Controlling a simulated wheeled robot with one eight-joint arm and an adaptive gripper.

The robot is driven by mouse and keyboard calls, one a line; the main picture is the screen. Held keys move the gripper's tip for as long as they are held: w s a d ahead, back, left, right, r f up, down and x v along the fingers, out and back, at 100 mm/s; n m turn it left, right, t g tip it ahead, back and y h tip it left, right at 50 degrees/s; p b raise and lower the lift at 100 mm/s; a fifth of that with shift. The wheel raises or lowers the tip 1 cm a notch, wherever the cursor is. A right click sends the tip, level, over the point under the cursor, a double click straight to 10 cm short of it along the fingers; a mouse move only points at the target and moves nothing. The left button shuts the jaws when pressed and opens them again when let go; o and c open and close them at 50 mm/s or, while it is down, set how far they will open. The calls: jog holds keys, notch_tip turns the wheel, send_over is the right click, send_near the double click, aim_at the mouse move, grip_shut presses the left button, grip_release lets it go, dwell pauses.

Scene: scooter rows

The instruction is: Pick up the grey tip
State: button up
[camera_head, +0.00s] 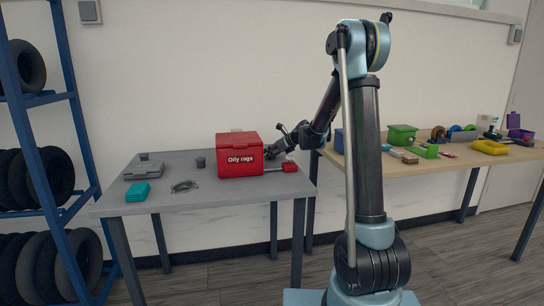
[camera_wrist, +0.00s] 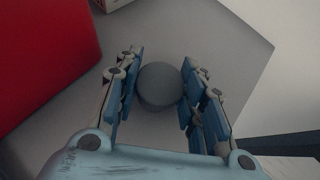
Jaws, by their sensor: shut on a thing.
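The grey tip (camera_wrist: 159,86) is a round, plain grey piece seen from above in the wrist view. My gripper (camera_wrist: 160,62) has its blue-padded fingers on the tip's left and right sides and is shut on it. In the head view my gripper (camera_head: 276,149) is at the right side of the red "Oily rags" bin, low over the grey table. The tip cannot be made out there. Whether it touches the tabletop is unclear.
The red bin (camera_head: 239,157) stands close to my gripper; its red side (camera_wrist: 45,55) fills the wrist view's left. The grey table (camera_head: 220,195) also holds a teal box (camera_head: 137,192), a grey case (camera_head: 144,168) and a dark cup (camera_head: 201,162). A wooden table (camera_head: 450,158) stands right.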

notch_tip(320, 180, up, 10)
dwell(0.6)
jog(key=shift+s, duration=0.1)
